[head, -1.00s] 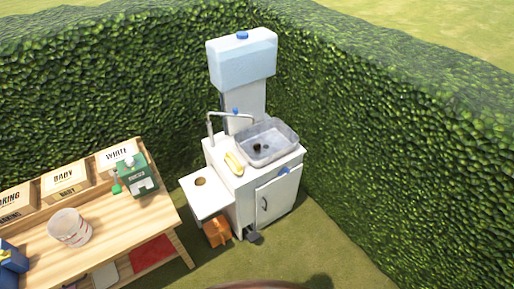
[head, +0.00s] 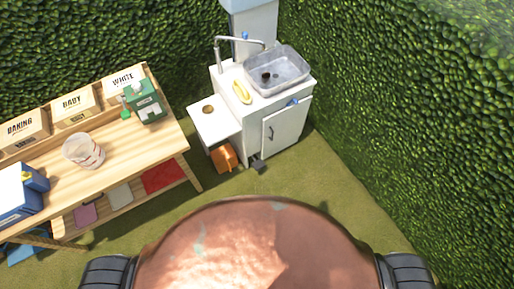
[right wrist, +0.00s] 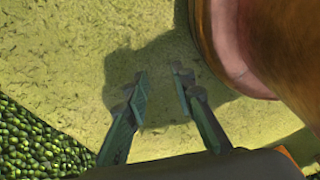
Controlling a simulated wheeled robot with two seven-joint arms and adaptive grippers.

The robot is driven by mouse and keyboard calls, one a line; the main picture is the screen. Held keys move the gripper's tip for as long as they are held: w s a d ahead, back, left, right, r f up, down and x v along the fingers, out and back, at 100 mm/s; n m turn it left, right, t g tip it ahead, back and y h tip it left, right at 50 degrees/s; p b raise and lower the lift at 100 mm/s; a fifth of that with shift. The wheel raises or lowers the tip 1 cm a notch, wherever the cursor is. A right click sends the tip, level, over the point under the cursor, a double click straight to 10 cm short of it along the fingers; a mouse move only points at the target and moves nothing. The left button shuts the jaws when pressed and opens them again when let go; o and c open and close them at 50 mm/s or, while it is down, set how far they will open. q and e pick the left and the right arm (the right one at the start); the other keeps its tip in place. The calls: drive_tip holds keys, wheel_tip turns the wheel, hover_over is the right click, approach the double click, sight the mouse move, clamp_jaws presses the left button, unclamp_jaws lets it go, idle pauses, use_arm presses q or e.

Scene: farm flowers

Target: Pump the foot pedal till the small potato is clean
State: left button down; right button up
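A white sink unit (head: 228,83) with a grey basin (head: 290,75) and a tap (head: 217,52) stands in the hedge corner in the head view. A small dark lump (head: 266,76) lies in the basin; I cannot tell for sure whether it is the potato. A dark foot pedal (head: 259,166) sits low at the unit's front, near the ground. My right gripper (right wrist: 159,79) is open and empty over the grass in the right wrist view, with no task object near it. My left gripper is not in view.
A wooden table (head: 120,153) on the left holds a clear cup (head: 83,151), a green box (head: 145,101) and labelled bins (head: 75,104). An orange object (head: 224,157) is under the sink's side shelf (head: 212,123). Hedges (head: 400,120) enclose the corner. Open grass lies before the sink.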

drive_tip(key=shift+a, duration=0.2)
clamp_jaws()
drive_tip(key=shift+d, duration=0.25)
idle(0.8)
